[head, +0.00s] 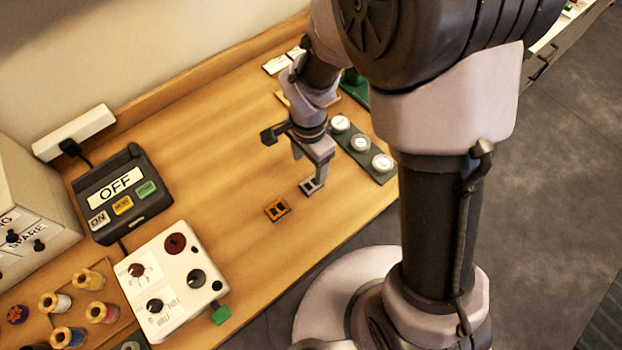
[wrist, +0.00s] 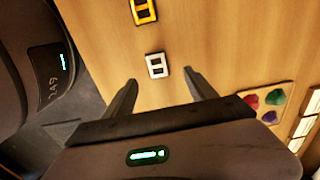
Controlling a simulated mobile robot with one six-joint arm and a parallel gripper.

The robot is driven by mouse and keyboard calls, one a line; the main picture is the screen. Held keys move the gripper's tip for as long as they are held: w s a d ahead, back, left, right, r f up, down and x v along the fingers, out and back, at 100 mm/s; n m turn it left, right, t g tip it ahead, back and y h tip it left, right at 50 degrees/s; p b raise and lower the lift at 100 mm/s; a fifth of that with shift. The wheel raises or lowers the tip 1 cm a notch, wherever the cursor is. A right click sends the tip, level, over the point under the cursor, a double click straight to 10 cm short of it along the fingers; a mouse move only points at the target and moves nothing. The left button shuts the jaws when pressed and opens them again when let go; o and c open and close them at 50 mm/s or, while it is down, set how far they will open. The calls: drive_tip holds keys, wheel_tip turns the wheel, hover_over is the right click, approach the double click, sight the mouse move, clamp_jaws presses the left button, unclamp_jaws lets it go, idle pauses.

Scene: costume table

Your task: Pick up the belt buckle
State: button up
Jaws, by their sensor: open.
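Two small rectangular buckles with openings through them lie flat on the wooden table. One is silver-grey (head: 309,191); the other is orange-yellow (head: 277,218). In the wrist view the silver buckle (wrist: 157,56) lies just past the fingertips, roughly centred between them. The yellow buckle (wrist: 144,20) is farther out, at the top edge. My gripper (head: 307,172) is open and empty, pointing down over the silver buckle. Its two fingers (wrist: 160,83) are apart in the wrist view. I cannot tell the exact height left between fingertips and buckle.
A green strip with several round white pieces (head: 360,144) lies right of my gripper. A white control box (head: 172,277), a dark OFF device (head: 120,195) and several spools (head: 89,279) stand to the left. The table middle (head: 215,165) is clear.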

sight(311, 184)
drive_tip(key=f, duration=0.2)
drive_tip(key=f+b, duration=0.1)
drive_tip(key=f, duration=0.2)
drive_tip(key=f+b, duration=0.1)
drive_tip(key=f, duration=0.1)
drive_tip(key=shift+s+d+f, duration=0.25)
drive_tip(key=shift+s, duration=0.05)
drive_tip(key=shift+w+f, duration=0.1)
drive_tip(key=shift+f, duration=0.3)
drive_tip(key=shift+r, duration=0.1)
clamp_jaws()
